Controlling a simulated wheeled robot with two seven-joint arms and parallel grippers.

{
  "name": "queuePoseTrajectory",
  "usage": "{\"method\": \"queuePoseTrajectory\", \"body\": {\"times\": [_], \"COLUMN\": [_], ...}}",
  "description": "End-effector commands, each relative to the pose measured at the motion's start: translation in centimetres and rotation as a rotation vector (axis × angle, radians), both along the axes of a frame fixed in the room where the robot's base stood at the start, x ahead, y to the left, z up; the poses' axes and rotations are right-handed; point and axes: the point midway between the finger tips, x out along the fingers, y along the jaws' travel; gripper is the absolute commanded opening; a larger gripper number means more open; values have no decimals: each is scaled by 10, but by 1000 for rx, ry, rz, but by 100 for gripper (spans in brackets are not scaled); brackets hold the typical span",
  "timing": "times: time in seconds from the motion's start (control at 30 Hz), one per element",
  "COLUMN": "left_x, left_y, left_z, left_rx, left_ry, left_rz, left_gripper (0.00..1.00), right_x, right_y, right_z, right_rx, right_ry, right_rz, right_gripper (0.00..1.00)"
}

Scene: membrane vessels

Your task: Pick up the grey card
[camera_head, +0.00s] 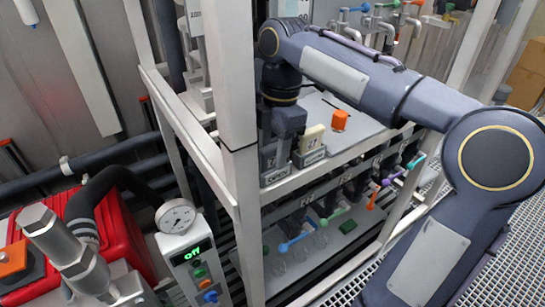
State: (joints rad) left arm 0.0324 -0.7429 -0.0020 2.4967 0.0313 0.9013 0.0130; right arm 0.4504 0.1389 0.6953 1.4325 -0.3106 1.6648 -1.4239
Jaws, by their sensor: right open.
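My right gripper (282,152) reaches in from the right and points down at the front left of the shelf in the metal rack. It is open. A grey card (268,158) seems to stand upright in a small dark holder there, right at the fingers. The fingers partly hide it, and I cannot tell whether they touch it or are around it. A cream card (312,138) stands in the holder just to the right. My left gripper is not in view.
A white rack post (237,110) stands close to the left of the gripper. An orange knob (340,120) sits on the panel behind. Colored valve handles (297,243) are below the shelf. A control box with a gauge (176,216) and a red case (125,225) are at lower left.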

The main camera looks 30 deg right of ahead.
Motion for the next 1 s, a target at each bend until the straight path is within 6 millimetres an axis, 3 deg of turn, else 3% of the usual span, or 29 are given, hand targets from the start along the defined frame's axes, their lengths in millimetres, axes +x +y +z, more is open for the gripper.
{"method": "queuePoseTrajectory", "body": {"times": [0.3,0.63,1.0], "left_x": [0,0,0], "left_y": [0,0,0], "left_z": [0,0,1], "left_rx": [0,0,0], "left_ry": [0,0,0], "left_rz": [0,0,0], "left_gripper": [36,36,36], "right_x": [0,0,0], "right_y": [1,1,1], "right_z": [-6,-5,-1], "right_rx": [1,1,1], "right_ry": [-1,-1,-3], "right_rz": [0,0,0], "right_gripper": [42,0,0]}}
